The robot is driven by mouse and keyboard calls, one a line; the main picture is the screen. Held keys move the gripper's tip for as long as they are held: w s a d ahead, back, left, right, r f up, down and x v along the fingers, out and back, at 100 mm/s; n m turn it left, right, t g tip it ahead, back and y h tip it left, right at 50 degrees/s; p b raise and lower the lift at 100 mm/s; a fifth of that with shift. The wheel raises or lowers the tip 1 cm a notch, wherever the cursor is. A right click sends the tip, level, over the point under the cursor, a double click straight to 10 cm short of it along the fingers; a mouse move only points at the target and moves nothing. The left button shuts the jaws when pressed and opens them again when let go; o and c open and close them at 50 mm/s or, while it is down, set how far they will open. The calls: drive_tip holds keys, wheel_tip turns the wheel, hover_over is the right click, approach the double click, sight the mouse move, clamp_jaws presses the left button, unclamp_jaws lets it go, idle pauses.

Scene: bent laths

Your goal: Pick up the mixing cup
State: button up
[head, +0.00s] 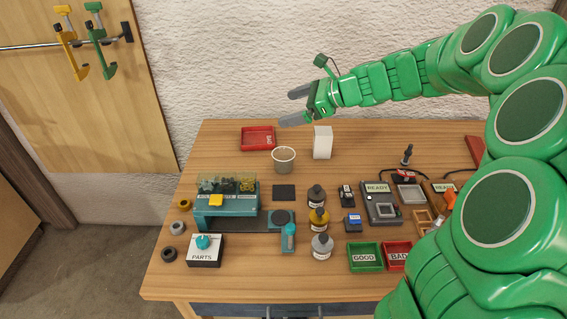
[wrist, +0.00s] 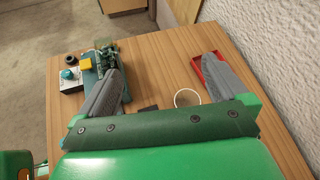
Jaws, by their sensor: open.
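The mixing cup (head: 284,160) is a small grey cup with a pale rim, upright at the back of the wooden table, in front of the red tray. In the wrist view the cup's pale rim (wrist: 186,98) shows between the fingers, its lower part hidden by my gripper's body. My gripper (head: 292,106) is in the air above the back of the table, over the cup and apart from it. In the wrist view its two grey fingers (wrist: 165,86) are spread wide with nothing between them at their tips.
A white block (head: 322,142) stands close to the cup's right. A red tray (head: 258,138) lies behind it to the left. A teal machine (head: 226,204), several bottles (head: 318,218) and a dark pad (head: 284,192) stand nearer the front. The textured wall is close behind.

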drive_tip(key=w+d+f+m+t, duration=0.2)
drive_tip(key=w+d+m, duration=0.2)
drive_tip(key=w, duration=0.3)
approach(284, 159)
drive_tip(key=s+a, duration=0.1)
drive_tip(key=s+a+r, duration=0.1)
drive_tip(key=shift+s, duration=0.25)
drive_tip(key=shift+x, duration=3.9)
drive_tip(key=shift+w+r, duration=0.15)
drive_tip(key=shift+r, duration=0.05)
drive_tip(key=c, duration=0.9)
drive_tip(key=shift+r, duration=0.1)
